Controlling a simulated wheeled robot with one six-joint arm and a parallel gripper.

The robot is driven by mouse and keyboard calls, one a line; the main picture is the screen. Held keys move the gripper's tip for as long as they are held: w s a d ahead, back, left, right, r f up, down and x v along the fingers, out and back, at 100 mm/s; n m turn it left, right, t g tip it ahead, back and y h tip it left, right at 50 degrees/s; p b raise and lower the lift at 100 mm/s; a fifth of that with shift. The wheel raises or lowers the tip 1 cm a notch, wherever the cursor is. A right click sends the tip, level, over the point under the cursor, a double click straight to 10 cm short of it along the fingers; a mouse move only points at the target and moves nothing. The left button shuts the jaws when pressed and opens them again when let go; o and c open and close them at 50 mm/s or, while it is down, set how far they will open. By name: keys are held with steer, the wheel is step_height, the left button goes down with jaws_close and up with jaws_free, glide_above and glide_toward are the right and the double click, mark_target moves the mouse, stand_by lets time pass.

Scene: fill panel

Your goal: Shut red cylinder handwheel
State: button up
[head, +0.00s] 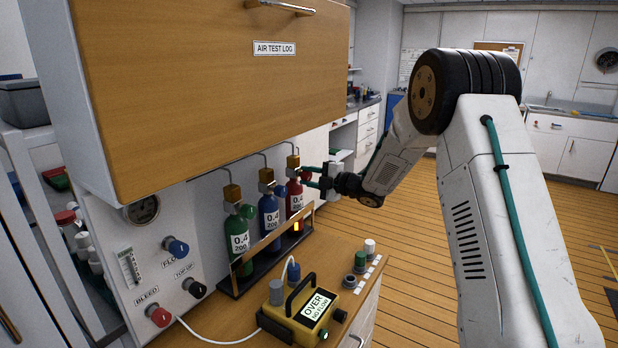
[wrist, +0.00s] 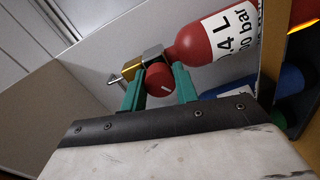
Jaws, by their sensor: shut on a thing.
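The red cylinder (head: 295,197) stands at the right end of the rack, with a brass and grey valve on top. In the wrist view the red cylinder (wrist: 213,40) lies across the upper right, with its valve (wrist: 138,64) to its left. Its red handwheel (wrist: 159,77) has a white line mark and sits between the green fingertips of my gripper (wrist: 160,86). My gripper is shut on the handwheel.
A green cylinder (head: 237,240) and a blue cylinder (head: 269,218) stand left of the red one behind a rack rail (head: 268,243). A wooden cabinet door (head: 200,85) hangs above. A yellow meter (head: 303,313) reading OVER NO FLOW sits on the bench in front.

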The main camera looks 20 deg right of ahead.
steer(key=m, duration=1)
steer(key=shift+m+y, duration=0.3)
steer(key=shift+m, duration=0.1)
steer(key=m, duration=0.3)
steer(key=shift+m, duration=0.3)
steer(key=m, duration=0.5)
steer(key=shift+f+m, duration=0.1)
steer(key=shift+m, duration=2.4)
